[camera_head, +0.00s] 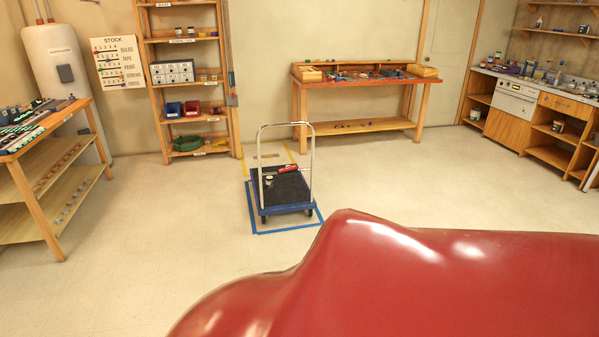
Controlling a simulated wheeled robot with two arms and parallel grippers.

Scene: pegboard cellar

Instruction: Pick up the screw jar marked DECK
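I cannot make out a screw jar marked DECK; any jar labels are too small to read from here. Small items lie on the wooden workbench (366,83) at the back wall, too small to tell apart. Several small items also line the slanted top of the wooden rack (44,170) at the left, and small things sit on the tall wooden shelf (188,98). Neither of my grippers shows in the head view.
A platform trolley (284,208) carrying a red item stands inside floor tape (250,225) at the middle. A kitchen counter (538,90) is at the far right. A glossy red surface covers the lower right. The floor (160,220) left of the trolley is clear.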

